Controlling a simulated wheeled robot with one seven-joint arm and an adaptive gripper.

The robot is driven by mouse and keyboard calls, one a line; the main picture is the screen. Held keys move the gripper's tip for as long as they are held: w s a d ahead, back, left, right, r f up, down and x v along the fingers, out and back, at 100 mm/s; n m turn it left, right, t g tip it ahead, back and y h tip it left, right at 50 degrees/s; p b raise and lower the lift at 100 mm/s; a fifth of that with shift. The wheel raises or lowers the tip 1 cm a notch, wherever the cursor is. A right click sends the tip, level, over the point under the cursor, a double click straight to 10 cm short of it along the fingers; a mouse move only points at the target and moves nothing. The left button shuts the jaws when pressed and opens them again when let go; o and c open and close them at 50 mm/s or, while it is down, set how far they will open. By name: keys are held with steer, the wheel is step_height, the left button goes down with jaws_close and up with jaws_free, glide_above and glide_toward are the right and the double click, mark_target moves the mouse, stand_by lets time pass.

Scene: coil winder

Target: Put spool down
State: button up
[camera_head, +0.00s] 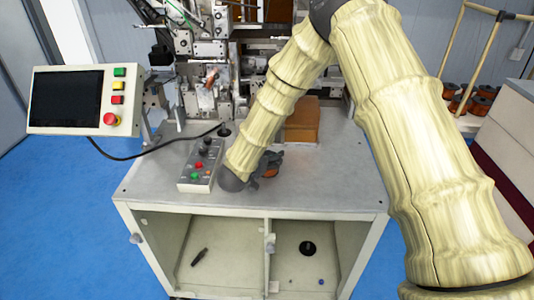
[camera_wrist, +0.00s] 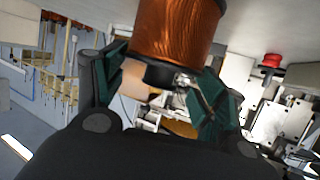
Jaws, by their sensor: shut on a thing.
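The spool (camera_wrist: 175,32) is wound with copper-orange wire and has a dark flange at its lower end in the wrist view. My gripper (camera_wrist: 165,85) has its dark green fingers on either side of this flange end, shut on the spool. In the head view, my gripper (camera_head: 268,162) is low over the grey tabletop (camera_head: 330,185), and a small orange part of the spool (camera_head: 270,172) shows beside it. My arm and gripper hide most of the spool there. I cannot tell whether the spool touches the tabletop.
A button box (camera_head: 201,165) lies just left of my gripper. A brown block (camera_head: 302,122) stands behind it, before the coil winder (camera_head: 205,75). A screen panel (camera_head: 85,100) is at left. Several spools (camera_head: 470,100) stand on a rack at right. The tabletop's right part is clear.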

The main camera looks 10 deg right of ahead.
steer(key=shift+f, duration=0.2)
steer(key=o, duration=1.5)
steer(key=shift+r, duration=0.2)
steer(key=shift+s+a+b, duration=0.2)
steer(key=shift+s+b, duration=0.05)
steer(key=shift+b, duration=0.05)
steer(key=b+v, duration=0.4)
steer(key=v, duration=0.7)
steer(key=shift+s+a+r, duration=0.1)
steer(key=shift+s, duration=0.05)
